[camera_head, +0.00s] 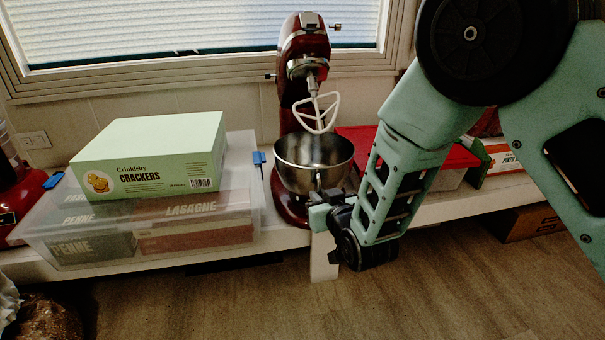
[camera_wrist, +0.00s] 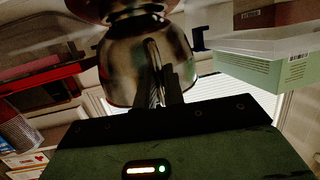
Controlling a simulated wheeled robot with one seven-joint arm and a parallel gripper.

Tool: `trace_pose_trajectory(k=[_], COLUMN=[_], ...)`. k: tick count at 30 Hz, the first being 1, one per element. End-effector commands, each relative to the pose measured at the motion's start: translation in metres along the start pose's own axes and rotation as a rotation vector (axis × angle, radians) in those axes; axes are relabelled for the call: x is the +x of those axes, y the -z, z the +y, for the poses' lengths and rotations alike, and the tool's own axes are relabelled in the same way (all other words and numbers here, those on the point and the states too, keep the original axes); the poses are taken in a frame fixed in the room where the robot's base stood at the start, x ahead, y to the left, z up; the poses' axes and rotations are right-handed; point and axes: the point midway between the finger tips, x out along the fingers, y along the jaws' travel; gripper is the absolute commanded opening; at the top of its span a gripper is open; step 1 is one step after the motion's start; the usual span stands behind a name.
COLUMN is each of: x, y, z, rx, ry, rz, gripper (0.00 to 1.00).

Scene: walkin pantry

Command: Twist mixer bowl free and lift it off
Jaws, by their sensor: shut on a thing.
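The dark red stand mixer (camera_head: 292,95) stands on the counter with its head tilted up and a white flat beater (camera_head: 317,113) hanging from it. The shiny metal bowl (camera_head: 300,163) sits upright on the mixer's base (camera_head: 287,208), below the beater. My gripper (camera_head: 323,197) is at the bowl's front side, low on its wall. In the wrist view the bowl (camera_wrist: 125,62) fills the upper middle, and its upright handle (camera_wrist: 155,58) stands between my gripper's fingers (camera_wrist: 160,92), which are shut on it. The bowl's underside joint with the base is partly hidden.
A clear bin (camera_head: 262,200) of food boxes, with a green crackers box (camera_head: 150,155) on top, stands close left of the mixer. A red-lidded container (camera_head: 365,140) is close behind on the right. The window (camera_head: 190,25) is behind. Open floor (camera_head: 430,290) lies in front.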

Motion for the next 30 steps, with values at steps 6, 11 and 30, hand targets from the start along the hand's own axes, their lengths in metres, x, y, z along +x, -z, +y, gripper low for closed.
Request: trace_pose_trajectory(k=[6, 11, 30], x=[-0.001, -0.001, -0.003], y=[0.001, 0.000, -0.002], z=[0.006, 0.006, 0.022], rx=[0.000, 0.000, 0.001], ry=[-0.004, -0.005, -0.006], rz=[0.002, 0.001, -0.002], gripper=[0.00, 0.00, 0.00])
